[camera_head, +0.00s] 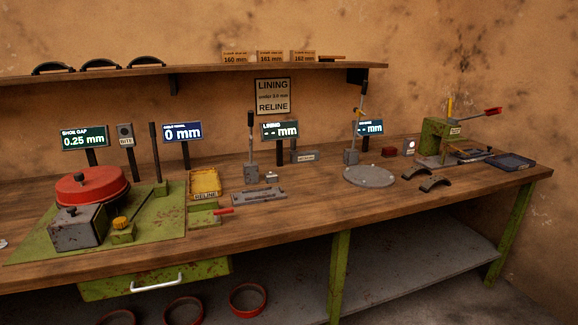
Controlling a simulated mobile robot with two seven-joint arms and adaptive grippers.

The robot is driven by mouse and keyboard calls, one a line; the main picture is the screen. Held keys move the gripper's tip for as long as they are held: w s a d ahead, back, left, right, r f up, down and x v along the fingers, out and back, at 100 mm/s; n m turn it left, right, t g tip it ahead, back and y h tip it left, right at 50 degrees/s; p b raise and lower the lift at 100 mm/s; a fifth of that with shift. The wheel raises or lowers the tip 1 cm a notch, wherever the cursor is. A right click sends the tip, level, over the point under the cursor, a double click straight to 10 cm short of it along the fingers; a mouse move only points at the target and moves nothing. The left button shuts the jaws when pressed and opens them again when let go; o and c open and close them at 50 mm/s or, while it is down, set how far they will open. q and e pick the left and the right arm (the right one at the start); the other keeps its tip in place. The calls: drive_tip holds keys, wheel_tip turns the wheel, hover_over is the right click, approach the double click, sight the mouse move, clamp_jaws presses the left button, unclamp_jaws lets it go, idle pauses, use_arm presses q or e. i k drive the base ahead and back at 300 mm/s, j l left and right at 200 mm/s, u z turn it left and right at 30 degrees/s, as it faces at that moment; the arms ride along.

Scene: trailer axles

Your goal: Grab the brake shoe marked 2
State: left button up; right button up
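Two dark curved brake shoes lie on the workbench, right of the round grey plate (369,177). One brake shoe (416,171) lies farther back, and the other brake shoe (434,182) lies nearer the front edge. Three more black arcs that look like shoes stand on the wall shelf at the left: a left one (52,67), a middle one (100,64) and a right one (146,61). I cannot read a number on any of them. Neither of my grippers shows in this view.
A green press with a red-handled lever (437,136) stands behind the two shoes, beside a dark tray (510,162). A red drum (92,186) and grey block sit on a green plate at left. A yellow tray (205,183) is mid-left. The bench front centre is clear.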

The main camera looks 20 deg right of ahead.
sight(434, 181)
drive_tip(key=i+l, duration=0.2)
drive_tip(key=l, duration=0.45)
drive_tip(key=i+l, duration=0.2)
drive_tip(key=l, duration=0.45)
drive_tip(key=i+l, duration=0.15)
drive_tip(key=l, duration=0.45)
drive_tip(key=i+l, duration=0.2)
drive_tip(key=l, duration=0.45)
drive_tip(key=i+l, duration=0.2)
drive_tip(key=l, duration=0.45)
drive_tip(key=i+l, duration=0.2)
drive_tip(key=l, duration=0.45)
drive_tip(key=i+l, duration=0.2)
drive_tip(key=l, duration=0.4)
drive_tip(key=i+l, duration=0.2)
drive_tip(key=l, duration=0.45)
